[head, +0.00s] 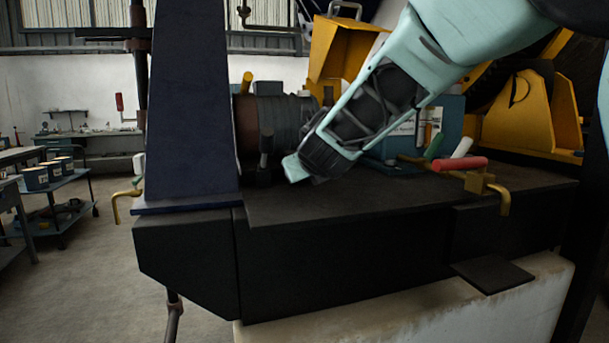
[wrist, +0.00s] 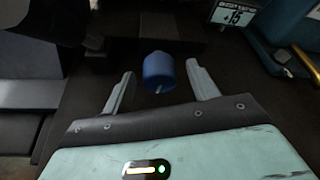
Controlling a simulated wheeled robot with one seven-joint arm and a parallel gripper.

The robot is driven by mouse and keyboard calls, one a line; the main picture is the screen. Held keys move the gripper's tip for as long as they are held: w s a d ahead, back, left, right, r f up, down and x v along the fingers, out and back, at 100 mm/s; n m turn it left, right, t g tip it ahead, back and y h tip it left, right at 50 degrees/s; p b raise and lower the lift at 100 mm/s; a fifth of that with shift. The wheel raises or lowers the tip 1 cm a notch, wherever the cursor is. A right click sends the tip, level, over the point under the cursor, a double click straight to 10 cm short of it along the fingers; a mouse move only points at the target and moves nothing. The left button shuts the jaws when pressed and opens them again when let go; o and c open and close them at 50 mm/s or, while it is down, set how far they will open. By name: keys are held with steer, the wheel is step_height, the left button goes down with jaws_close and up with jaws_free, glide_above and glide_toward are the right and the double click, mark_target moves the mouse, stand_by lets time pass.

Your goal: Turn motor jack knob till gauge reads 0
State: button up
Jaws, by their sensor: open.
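A blue round knob (wrist: 158,68) shows in the wrist view, with a small light mark on its near end. My gripper (wrist: 160,76) is open, with one finger on each side of the knob and a visible gap on both sides. I cannot tell how deep the knob sits between the fingers. The gauge (wrist: 234,14) is at the top right of the wrist view, partly cut off, and seems to read about +15; any decimal point is unclear. In the head view my gripper (head: 300,172) points down to the black bench top, and the knob is hidden there.
The black bench (head: 370,200) carries a dark blue upright (head: 192,100) on the left and a ribbed motor body (head: 275,122) behind my gripper. A blue block (head: 452,115) and a red-handled clamp (head: 460,164) stand to the right. Yellow guards (head: 525,115) are at the back right.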

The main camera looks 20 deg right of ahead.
steer(key=shift+x, duration=0.9)
steer(key=shift+c, duration=0.3)
steer(key=c, duration=0.9)
steer(key=shift+f+m+b, duration=0.15)
steer(key=shift+m+b, duration=0.15)
steer(key=shift+b, duration=0.45)
